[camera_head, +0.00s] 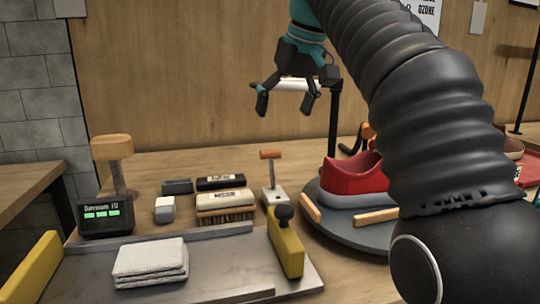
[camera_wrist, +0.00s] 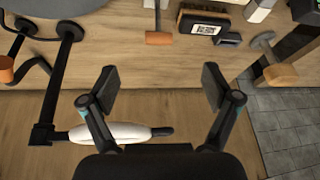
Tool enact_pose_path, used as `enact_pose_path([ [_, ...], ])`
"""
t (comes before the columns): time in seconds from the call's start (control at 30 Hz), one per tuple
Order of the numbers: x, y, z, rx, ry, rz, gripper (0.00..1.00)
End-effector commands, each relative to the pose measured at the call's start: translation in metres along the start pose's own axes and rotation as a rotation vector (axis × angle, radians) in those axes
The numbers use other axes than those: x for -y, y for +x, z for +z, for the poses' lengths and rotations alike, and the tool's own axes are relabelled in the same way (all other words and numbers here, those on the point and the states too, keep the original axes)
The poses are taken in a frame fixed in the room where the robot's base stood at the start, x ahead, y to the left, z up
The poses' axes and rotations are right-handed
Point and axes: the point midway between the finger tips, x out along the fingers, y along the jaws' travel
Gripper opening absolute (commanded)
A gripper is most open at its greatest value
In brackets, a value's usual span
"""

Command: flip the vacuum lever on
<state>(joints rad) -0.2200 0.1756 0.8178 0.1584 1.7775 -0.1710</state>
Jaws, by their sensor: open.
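A small lever (camera_head: 271,156) with an orange crossbar handle stands upright on a light grey base (camera_head: 275,196), just left of the turntable; it looks like the vacuum lever, though no label is readable. In the wrist view its orange handle (camera_wrist: 159,38) is at the top, slightly left of centre. My gripper (camera_head: 284,104) is open and empty, well above the bench, and appears above the lever in the head view. Its spread fingers also show in the wrist view (camera_wrist: 161,84), apart from the lever. The lever's base is mostly cut off there.
A red shoe (camera_head: 352,173) sits on the round turntable (camera_head: 350,228). A black post (camera_head: 334,125) carries a white bar lamp (camera_wrist: 108,132) close to my gripper. Brushes (camera_head: 226,198), a display unit (camera_head: 104,215), folded cloths (camera_head: 150,262) and a yellow block with black knob (camera_head: 285,243) stand around.

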Motion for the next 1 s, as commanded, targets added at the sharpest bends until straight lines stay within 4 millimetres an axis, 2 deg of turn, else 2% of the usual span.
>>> enact_pose_path([
  [0.23,-0.003,0.024,0.002,0.003,0.006,0.001,0.88],
  [0.4,-0.003,0.060,0.003,0.002,0.005,0.001,0.88],
  [0.7,-0.001,0.111,0.002,0.001,0.003,0.001,0.88],
  [0.83,-0.001,0.126,0.001,0.001,0.001,0.000,0.88],
  [1.0,-0.001,0.135,0.001,0.000,0.001,0.001,0.88],
])
